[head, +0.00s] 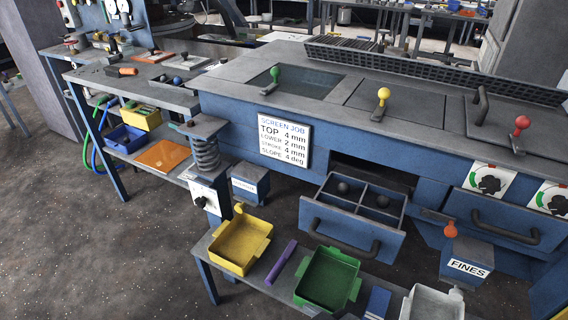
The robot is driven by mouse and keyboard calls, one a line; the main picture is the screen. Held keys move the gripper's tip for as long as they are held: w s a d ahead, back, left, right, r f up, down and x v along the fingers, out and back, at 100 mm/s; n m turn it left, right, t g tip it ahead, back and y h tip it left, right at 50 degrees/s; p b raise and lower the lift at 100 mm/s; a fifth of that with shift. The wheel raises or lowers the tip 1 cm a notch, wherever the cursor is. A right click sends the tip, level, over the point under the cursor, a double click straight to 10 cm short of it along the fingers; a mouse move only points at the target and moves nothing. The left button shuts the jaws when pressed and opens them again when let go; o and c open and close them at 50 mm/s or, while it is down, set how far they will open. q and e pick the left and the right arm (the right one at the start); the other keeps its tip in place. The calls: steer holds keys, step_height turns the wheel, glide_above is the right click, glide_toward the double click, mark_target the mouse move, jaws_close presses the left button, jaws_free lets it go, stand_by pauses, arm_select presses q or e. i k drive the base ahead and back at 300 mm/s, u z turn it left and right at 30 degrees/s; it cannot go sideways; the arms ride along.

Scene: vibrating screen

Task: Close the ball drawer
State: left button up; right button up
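The ball drawer (318,223) is pulled out of the blue machine's front, below the sign. It is blue, with dividers making compartments inside. One dark ball (343,187) and another dark ball (382,201) lie in separate compartments. A dark bar handle (345,242) runs across the drawer's front. The dark drawer opening (372,171) shows behind it. Neither of my grippers is in view.
A low bench in front holds a yellow tray (240,243), a green tray (327,278), a purple bar (281,261) and a white container (432,303). A shut drawer (492,216) and the FINES box (468,262) are to the right. A coil spring (206,153) stands left.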

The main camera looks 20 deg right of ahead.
mark_target(350, 227)
steer(key=z, duration=1.1)
steer(key=k, duration=1.3)
steer(key=z, duration=0.8)
steer(key=i, duration=1.25)
steer(key=u, duration=0.4)
